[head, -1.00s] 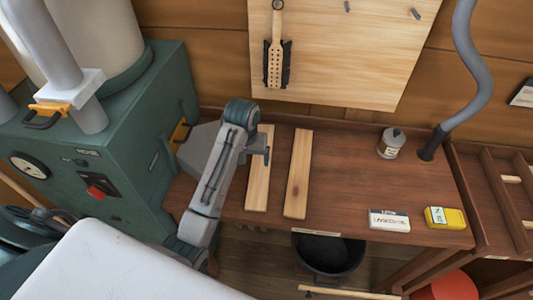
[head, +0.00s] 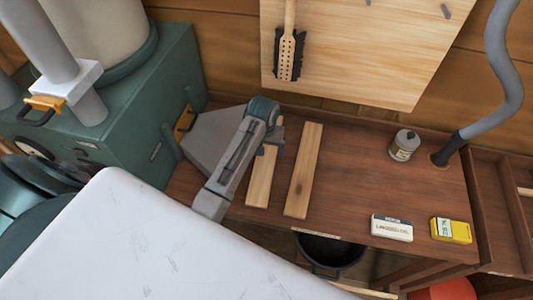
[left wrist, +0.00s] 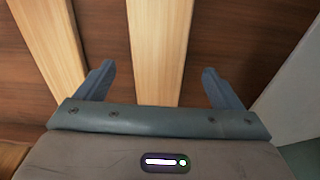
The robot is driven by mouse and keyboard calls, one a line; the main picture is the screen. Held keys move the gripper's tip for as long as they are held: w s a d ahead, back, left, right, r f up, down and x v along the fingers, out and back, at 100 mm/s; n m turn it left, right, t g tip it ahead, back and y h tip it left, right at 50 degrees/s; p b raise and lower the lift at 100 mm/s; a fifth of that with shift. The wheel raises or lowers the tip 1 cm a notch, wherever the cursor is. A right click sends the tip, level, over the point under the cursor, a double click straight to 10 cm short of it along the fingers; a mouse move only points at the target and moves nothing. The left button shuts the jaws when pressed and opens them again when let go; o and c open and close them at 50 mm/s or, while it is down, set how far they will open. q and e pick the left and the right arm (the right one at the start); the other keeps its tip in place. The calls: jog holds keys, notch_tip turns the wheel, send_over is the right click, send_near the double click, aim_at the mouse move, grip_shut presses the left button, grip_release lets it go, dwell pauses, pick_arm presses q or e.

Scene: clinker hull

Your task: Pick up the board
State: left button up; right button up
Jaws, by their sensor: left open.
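Two pale wooden boards lie side by side on the brown bench, the left board (head: 260,182) and the right board (head: 303,172). My left gripper (head: 272,138) is over the far part of the left board and hides some of it. In the left wrist view my left gripper (left wrist: 158,82) is open and empty, with one finger on each side of a board (left wrist: 158,45). I cannot tell how high the fingers are above the bench. Another board (left wrist: 47,45) lies outside the fingers on the left there. My right gripper is not in view.
A can (head: 404,146), a white box (head: 391,228) and a yellow box (head: 450,230) stand at the bench's right. A green machine (head: 120,115) and a grey metal hood (head: 210,140) are close on the left.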

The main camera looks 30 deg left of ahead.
aim_at(267, 154)
pick_arm(q)
notch_tip(267, 154, down, 2)
jog(key=shift+d+f+p, duration=0.1)
jog(key=shift+f+p, duration=0.15)
jog(key=shift+p, duration=0.25)
jog(key=shift+f, duration=0.55)
jog(key=shift+w, duration=0.1)
jog(key=shift+c, duration=1)
jog(key=c, duration=1)
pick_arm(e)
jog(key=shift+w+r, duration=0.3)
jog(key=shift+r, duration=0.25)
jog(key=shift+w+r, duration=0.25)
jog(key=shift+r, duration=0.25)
pick_arm(q)
jog(key=shift+w+r, duration=0.1)
